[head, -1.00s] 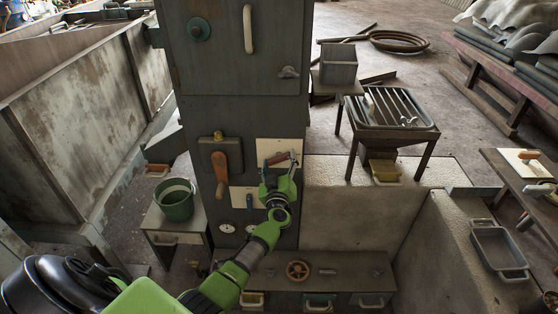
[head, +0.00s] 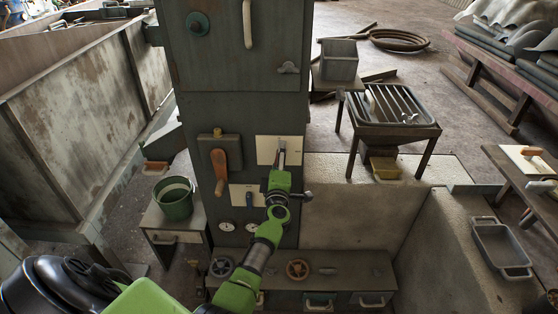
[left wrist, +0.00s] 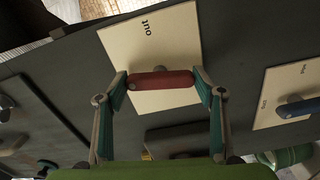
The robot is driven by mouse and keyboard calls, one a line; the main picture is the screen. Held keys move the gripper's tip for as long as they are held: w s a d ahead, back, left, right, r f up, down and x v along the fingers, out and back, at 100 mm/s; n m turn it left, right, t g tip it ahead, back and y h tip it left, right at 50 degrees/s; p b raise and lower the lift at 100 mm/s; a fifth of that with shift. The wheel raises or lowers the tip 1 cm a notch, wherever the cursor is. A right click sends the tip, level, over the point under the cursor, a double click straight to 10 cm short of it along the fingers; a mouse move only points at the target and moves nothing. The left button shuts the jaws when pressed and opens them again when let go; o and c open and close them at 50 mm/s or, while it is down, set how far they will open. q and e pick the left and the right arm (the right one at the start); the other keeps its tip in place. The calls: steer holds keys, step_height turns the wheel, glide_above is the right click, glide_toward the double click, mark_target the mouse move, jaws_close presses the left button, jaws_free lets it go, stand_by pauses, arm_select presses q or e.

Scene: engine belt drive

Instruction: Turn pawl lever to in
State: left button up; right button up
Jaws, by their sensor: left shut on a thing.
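The pawl lever (left wrist: 161,80) has a red handle. It is mounted on a cream plate (left wrist: 133,40) marked "out" on the machine's dark front. In the left wrist view, my left gripper (left wrist: 161,83) has a finger at each end of the red handle and is shut on it. In the head view, my left gripper (head: 281,172) is at the lower part of the cream plate (head: 265,148). A grey part of the lever (head: 282,147) shows above the gripper there; the red handle is largely hidden. My right gripper is not in view.
An orange-brown handle (head: 220,170) hangs left of the plate. A second plate with a blue handle (left wrist: 297,108) is close by. Gauges (head: 226,226) and a ledge with handwheels (head: 297,269) lie below. A green bucket (head: 174,200) stands at left.

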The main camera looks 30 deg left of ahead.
arm_select(q)
steer(key=shift+f+n, duration=0.15)
steer(key=shift+n, duration=0.95)
steer(key=o, duration=1.1)
